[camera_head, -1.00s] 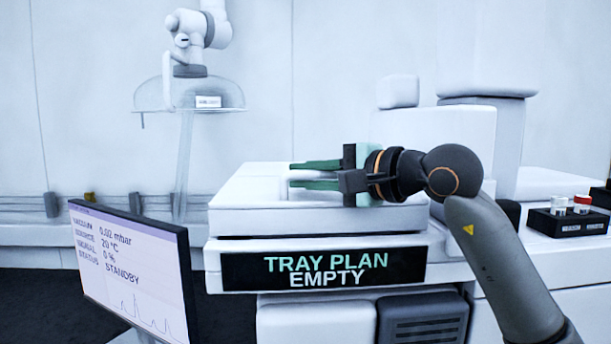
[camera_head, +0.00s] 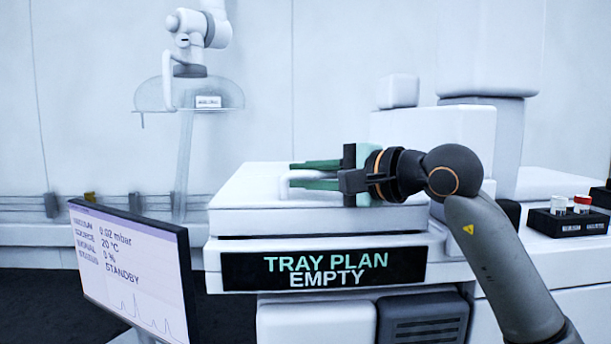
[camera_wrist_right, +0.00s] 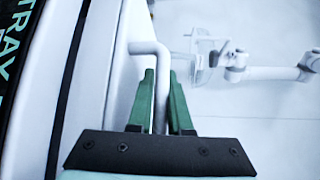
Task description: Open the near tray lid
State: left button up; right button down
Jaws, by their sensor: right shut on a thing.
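The near tray lid (camera_head: 250,190) is a white slab lying flat on the tray unit, above a black sign reading "TRAY PLAN EMPTY" (camera_head: 322,269). In the head view a thin dark gap runs beneath the lid. A white bar handle (camera_wrist_right: 150,47) on the lid shows in the right wrist view. My right gripper (camera_head: 290,174) has green fingers that reach left over the lid. In the right wrist view its fingers (camera_wrist_right: 160,100) stand on both sides of the handle bar, and it is shut on the handle. My left gripper is not in view.
A monitor (camera_head: 133,270) showing STANDBY stands at the front left. A black rack (camera_head: 568,222) with white- and red-capped vials sits at the right. A white arm with a clear domed part (camera_head: 190,95) hangs at the back left. White instrument blocks stand behind the lid.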

aim_at(305, 191)
jog(key=shift+m+g+h, duration=0.6)
jog(key=shift+m+g, duration=0.2)
jog(key=shift+g, duration=0.1)
jog(key=r+p, duration=0.1)
jog(key=p, duration=0.1)
jog(key=w+r+p, duration=0.1)
jog(key=r+p, duration=0.1)
jog(key=p, duration=0.1)
jog(key=r+p, duration=0.2)
jog(key=p, duration=0.1)
jog(key=shift+w+d, duration=0.1)
jog(key=shift+w, duration=0.15)
jog(key=shift+w+r+p, duration=0.15)
jog(key=shift+w+p, duration=0.05)
jog(key=shift+p, duration=0.15)
jog(key=shift+w+r+m+g, duration=0.4)
jog(key=shift+w+m+g, duration=0.1)
jog(key=shift+g, duration=0.1)
jog(key=shift+w+r+m+g+h, duration=0.4)
jog(key=shift+w+r+m+g, duration=0.2)
jog(key=shift+w+r+g, duration=0.5)
jog(key=shift+w+r, duration=0.1)
jog(key=shift+r, duration=0.05)
